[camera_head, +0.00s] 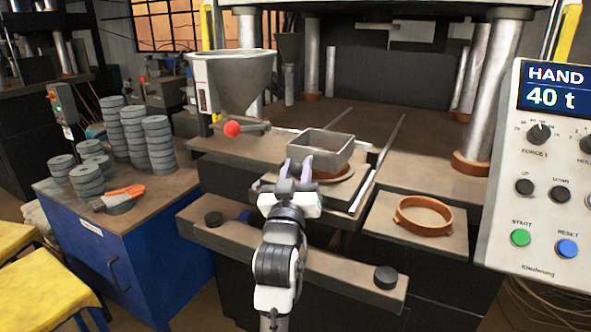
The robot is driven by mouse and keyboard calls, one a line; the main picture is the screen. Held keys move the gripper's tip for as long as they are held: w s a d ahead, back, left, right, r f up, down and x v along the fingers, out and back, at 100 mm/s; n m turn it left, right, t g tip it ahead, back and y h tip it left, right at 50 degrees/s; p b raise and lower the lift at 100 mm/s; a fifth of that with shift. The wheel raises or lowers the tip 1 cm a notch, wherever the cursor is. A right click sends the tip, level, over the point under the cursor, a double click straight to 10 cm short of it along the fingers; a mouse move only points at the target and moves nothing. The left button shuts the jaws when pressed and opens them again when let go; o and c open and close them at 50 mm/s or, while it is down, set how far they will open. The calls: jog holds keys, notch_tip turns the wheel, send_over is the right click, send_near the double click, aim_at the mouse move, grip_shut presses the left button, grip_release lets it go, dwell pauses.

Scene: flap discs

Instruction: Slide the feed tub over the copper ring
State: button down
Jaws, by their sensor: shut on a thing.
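The feed tub (335,150) is a grey, open, square-walled box on the press table's central slide. My gripper (296,168) is at its near left side, with pale purple fingertips shut on the tub's wall; the exact contact is partly hidden. A round copper-brown rim (340,177) shows under the tub's near right edge, and most of it is hidden by the tub. A separate copper ring (423,217) lies flat on a plate to the right of the slide, apart from the tub.
A grey hopper (240,80) and red-knobbed lever (233,129) stand behind left. Steel columns (490,90) flank the table. A control panel (550,170) is at the right. Stacked grey discs (158,145) sit on a blue cabinet (110,255). A bar with black knobs (386,277) crosses in front.

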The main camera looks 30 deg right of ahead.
jog(key=c, duration=1.1)
grip_release()
jog(key=shift+s+d, duration=0.25)
jog(key=shift+d, duration=0.05)
jog(key=shift+a, duration=0.1)
jog(key=shift+f, duration=0.1)
jog(key=shift+s+a+f, duration=0.15)
jog(key=shift+a, duration=0.05)
jog(key=shift+p+v, duration=4)
jog(key=shift+v, duration=2.55)
